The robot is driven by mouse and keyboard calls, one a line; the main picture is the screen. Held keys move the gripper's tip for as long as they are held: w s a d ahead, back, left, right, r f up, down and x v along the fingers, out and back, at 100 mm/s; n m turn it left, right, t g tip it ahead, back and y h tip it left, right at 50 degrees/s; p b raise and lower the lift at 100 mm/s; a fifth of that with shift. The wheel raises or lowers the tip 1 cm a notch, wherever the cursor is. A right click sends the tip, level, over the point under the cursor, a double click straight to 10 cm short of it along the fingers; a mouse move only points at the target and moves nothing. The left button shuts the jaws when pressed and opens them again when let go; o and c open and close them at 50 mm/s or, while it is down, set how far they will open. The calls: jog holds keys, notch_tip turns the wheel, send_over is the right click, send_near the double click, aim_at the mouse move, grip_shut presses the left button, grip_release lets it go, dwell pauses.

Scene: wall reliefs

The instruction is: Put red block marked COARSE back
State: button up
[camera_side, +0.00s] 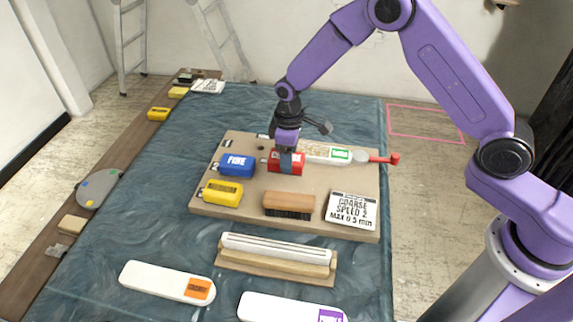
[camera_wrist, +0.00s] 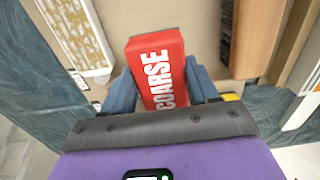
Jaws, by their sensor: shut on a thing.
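The red block (camera_side: 287,163) is at the middle of the tan board (camera_side: 225,212) in the side view. In the wrist view the red block (camera_wrist: 158,68) shows white COARSE lettering on its top. My gripper (camera_side: 288,160) is shut on it, with a blue finger on each side; the fingers also show in the wrist view (camera_wrist: 160,92). The block is at or just above the board; I cannot tell whether it touches.
A white strip with a red-handled tool (camera_side: 380,159) lies behind. A wooden holder (camera_side: 277,258) stands in front.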

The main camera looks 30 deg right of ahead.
jog(key=shift+w+a+f, duration=0.1)
jog(key=shift+w+f, duration=0.2)
jog(key=shift+f, duration=1.65)
jog(key=shift+f, duration=0.15)
jog(key=o, duration=1)
